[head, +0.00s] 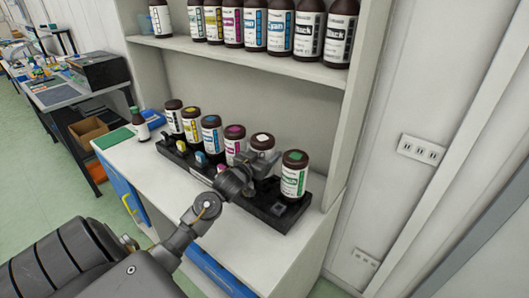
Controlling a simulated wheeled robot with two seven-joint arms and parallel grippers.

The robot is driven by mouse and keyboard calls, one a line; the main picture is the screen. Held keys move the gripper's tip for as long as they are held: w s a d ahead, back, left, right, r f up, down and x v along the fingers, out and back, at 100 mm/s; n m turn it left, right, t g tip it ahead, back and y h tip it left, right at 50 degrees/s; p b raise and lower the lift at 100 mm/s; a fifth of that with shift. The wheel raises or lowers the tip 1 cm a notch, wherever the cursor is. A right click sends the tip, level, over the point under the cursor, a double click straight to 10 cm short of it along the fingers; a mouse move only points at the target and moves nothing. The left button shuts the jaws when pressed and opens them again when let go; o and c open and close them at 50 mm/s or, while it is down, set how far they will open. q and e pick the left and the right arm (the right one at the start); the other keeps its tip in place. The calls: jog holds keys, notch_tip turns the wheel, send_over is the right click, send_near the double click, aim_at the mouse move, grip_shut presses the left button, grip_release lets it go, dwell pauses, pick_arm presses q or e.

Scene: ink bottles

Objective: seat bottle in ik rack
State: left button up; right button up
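The black ink rack (263,214) lies along the white counter. A row of dark bottles with coloured caps stands in it. Further left are a magenta bottle (234,142), a blue one (211,131) and a yellow one (191,124). My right gripper is not in view.
A shelf (250,62) with large ink bottles hangs above the rack. A small bottle (140,126) stands at the counter's left end, near a green mat (113,138). A cabinet side wall (351,130) closes off the right. Clear counter (165,172) lies in front of the rack.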

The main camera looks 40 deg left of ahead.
pick_arm(q)
jog(key=shift+f, duration=0.45)
dwell(0.4)
jog(key=o, duration=1.4)
jog(key=shift+f, duration=0.1)
jog(key=s+d+b, duration=0.1)
jog(key=s, duration=0.9)
jog(key=shift+s+d+b, duration=0.15)
jog(key=shift+s+b, duration=0.2)
jog(key=shift+s, duration=0.05)
